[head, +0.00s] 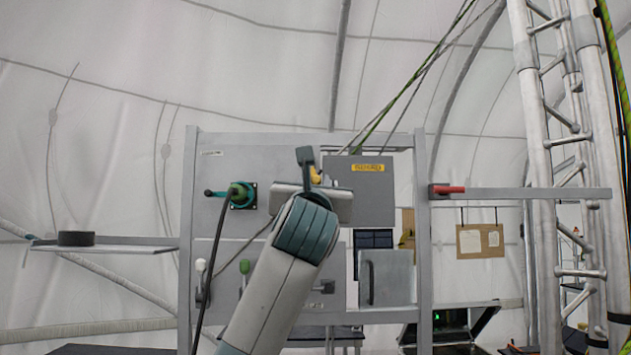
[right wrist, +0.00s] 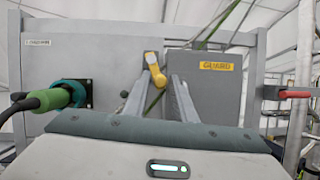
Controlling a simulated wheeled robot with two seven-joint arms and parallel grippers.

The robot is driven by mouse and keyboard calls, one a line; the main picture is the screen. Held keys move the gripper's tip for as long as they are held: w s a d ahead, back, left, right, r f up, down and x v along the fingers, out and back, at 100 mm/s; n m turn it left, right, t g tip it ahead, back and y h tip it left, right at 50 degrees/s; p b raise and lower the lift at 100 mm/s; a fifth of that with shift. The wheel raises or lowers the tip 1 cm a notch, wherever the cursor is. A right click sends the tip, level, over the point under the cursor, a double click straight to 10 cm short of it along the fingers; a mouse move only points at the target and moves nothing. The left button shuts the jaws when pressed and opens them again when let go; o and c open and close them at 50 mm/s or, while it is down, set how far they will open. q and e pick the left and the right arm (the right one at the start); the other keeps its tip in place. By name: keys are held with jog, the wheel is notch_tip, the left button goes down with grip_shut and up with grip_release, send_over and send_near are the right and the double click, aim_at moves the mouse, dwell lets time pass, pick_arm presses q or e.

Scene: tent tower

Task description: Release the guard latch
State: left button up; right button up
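The guard latch is a small yellow lever (right wrist: 156,72) on a grey mount, just left of a grey cover (right wrist: 203,84) with a yellow "GUARD" label. In the head view the yellow latch (head: 316,176) shows in part behind my right gripper (head: 308,165), and the guard cover (head: 360,205) is right of it. In the right wrist view my right gripper (right wrist: 158,84) is open, its two fingers apart to the left and right of the latch's lower end. I cannot tell whether they touch it. My left gripper is not in view.
A green plug (head: 238,194) with a black cable sits in a socket on the panel's left. A red handle (head: 448,190) lies on a bar at right. A white-knobbed lever (head: 200,266) and a green-knobbed lever (head: 245,267) stand lower left. A truss tower (head: 545,150) rises at right.

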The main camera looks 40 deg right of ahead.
grip_shut()
jog(key=m+b, duration=0.1)
jog(key=m+g+b, duration=0.1)
jog(key=m+b, duration=0.1)
jog(key=shift+w+a+f+h+b, duration=0.15)
jog(key=shift+w+a+h+b, duration=0.15)
jog(key=shift+h+b, duration=0.1)
jog(key=shift+m+g, duration=0.3)
grip_release()
jog(key=shift+s+a, duration=0.1)
jog(key=shift+a, duration=0.05)
